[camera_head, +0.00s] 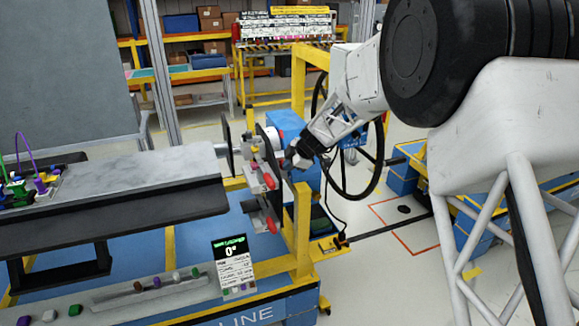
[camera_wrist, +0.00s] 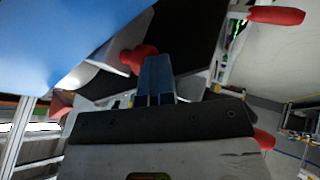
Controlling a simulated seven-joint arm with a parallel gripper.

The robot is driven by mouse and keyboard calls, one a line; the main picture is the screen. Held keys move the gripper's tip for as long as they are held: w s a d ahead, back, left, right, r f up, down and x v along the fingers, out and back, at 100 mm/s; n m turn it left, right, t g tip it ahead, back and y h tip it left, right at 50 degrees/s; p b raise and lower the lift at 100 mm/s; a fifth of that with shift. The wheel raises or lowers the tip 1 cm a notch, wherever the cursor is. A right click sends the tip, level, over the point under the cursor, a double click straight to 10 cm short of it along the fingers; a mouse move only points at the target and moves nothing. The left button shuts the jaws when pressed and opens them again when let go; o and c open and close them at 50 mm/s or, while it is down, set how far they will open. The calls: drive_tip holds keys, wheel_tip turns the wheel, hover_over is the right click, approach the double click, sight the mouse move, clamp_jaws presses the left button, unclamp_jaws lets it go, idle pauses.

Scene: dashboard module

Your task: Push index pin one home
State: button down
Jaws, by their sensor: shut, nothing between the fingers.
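My gripper (camera_head: 294,158) is at the right side of the dashboard module's end plate (camera_head: 268,148), in the middle of the head view. In the wrist view my gripper (camera_wrist: 154,58) is shut, its two blue-grey fingers together with nothing between them. A red knob (camera_wrist: 138,57) is just left of the fingertips; I cannot tell whether they touch. I cannot tell if this knob is index pin one or how far in it sits. Red handles show on the fixture in the head view, one upper (camera_head: 269,180) and one lower (camera_head: 271,224).
A grey panel (camera_head: 140,165) on a dark beam extends left from the fixture. A yellow post (camera_head: 302,225) stands below my gripper. A large black handwheel (camera_head: 350,185) is behind it. A small sign (camera_head: 234,265) reads 0°. A blue surface (camera_wrist: 70,45) fills the wrist view's upper left.

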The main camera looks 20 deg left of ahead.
drive_tip(key=s+d+r, duration=0.3)
drive_tip(key=d+r, duration=0.5)
drive_tip(key=shift+s+d, duration=0.25)
drive_tip(key=shift+d, duration=0.15)
idle(0.5)
idle(0.3)
